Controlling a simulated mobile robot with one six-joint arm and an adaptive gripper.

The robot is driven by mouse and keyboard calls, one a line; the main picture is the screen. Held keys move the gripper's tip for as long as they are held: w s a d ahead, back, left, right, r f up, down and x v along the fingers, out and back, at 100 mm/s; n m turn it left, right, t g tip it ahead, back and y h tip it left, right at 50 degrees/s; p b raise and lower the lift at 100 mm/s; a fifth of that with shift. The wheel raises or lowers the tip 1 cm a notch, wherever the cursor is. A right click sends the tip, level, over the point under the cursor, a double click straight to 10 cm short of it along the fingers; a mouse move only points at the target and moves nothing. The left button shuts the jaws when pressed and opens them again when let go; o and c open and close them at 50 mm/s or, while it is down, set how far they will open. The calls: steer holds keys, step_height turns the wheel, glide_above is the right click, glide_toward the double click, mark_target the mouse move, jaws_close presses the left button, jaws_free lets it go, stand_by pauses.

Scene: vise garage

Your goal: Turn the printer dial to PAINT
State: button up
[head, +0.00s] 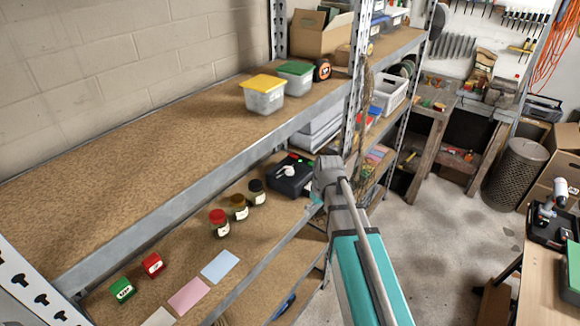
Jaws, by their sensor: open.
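A black box-shaped device (289,178), which looks like the printer, sits on the lower shelf near its right end. A pale, rounded part that may be its dial shows on top, with small green and red spots behind it. The dial's markings and setting are too small to read. My teal and grey arm rises from the bottom right. Its grey wrist is just right of the device and covers the area beside it. I cannot make out my gripper's fingers, and no contact with the dial is visible.
Three jars (238,207) stand left of the device. Red (153,264) and green (122,290) blocks and coloured cards (220,266) lie further left. The upper shelf (150,160) overhangs behind, holding two lidded tubs (264,98). A metal post (355,80) stands close to my wrist.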

mark_target(290, 169)
steer(key=w+a+r+n+p, duration=0.1)
steer(key=w+n, duration=0.1)
steer(key=w, duration=0.5)
steer(key=w+a+r+n+t+y, duration=0.1)
steer(key=w+r+n, duration=0.1)
steer(key=w, duration=0.6)
steer(key=w+a+r+n+t+y+p, duration=0.1)
steer(key=w+a+n, duration=0.1)
steer(key=w, duration=0.6)
steer(key=shift+w+a+r+p, duration=0.1)
steer(key=shift+w+r+p, duration=0.05)
steer(key=shift+r+p, duration=0.15)
steer(key=shift+f, duration=0.25)
steer(key=shift+b+x, duration=3.45)
steer(key=shift+x, duration=0.15)
steer(key=shift+r, duration=0.1)
steer(key=c, duration=1.2)
steer(key=shift+o, duration=0.2)
